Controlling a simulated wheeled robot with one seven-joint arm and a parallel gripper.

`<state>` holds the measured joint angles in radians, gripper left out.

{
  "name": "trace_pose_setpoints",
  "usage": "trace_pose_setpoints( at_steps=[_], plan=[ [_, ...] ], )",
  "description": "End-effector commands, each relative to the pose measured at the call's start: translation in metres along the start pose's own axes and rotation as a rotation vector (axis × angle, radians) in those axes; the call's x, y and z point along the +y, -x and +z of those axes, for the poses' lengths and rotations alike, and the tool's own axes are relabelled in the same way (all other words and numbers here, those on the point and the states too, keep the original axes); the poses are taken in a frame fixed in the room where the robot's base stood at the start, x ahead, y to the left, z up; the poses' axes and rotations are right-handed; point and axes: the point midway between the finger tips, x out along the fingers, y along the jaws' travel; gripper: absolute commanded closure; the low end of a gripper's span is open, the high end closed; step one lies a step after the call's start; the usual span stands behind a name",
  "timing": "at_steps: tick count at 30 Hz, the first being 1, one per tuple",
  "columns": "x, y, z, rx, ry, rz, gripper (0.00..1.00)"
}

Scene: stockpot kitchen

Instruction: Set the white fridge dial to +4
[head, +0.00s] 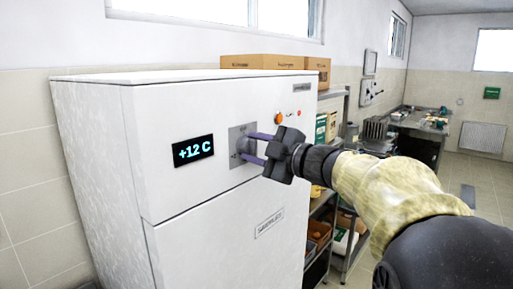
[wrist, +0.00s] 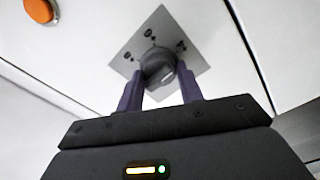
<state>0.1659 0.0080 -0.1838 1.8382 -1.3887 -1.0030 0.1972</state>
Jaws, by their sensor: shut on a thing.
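The white fridge (head: 190,115) stands at the left in the head view, and its display (head: 193,150) reads "+12 C". The dial (wrist: 158,66) is a dark grey round knob on a square grey plate (wrist: 190,35) in the wrist view. The plate has several small dark marks around the knob, too small to read surely. In the head view the plate (head: 235,132) is right of the display. My gripper (head: 247,147) reaches it from the right. Its two purple fingers are shut on the dial, one on each side, in the wrist view (wrist: 160,88).
An orange round button (head: 278,118) is on the fridge right of the plate; it also shows in the wrist view (wrist: 40,10). Cardboard boxes (head: 262,62) sit behind the fridge top. Shelving and a counter (head: 415,145) stand farther back at the right.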

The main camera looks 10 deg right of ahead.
Motion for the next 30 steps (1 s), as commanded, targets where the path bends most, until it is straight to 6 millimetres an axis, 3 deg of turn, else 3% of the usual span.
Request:
trace_pose_setpoints(
  at_steps=[1,4,17,30],
  plan=[
    [0.001,0.0,-0.001,0.002,0.001,0.002,0.59],
    [0.001,0.0,-0.001,0.001,0.001,0.002,0.42],
    [0.0,0.008,0.001,0.0,0.003,0.002,0.42],
    [-0.002,0.088,0.002,-0.002,0.004,0.004,0.42]
  ],
)
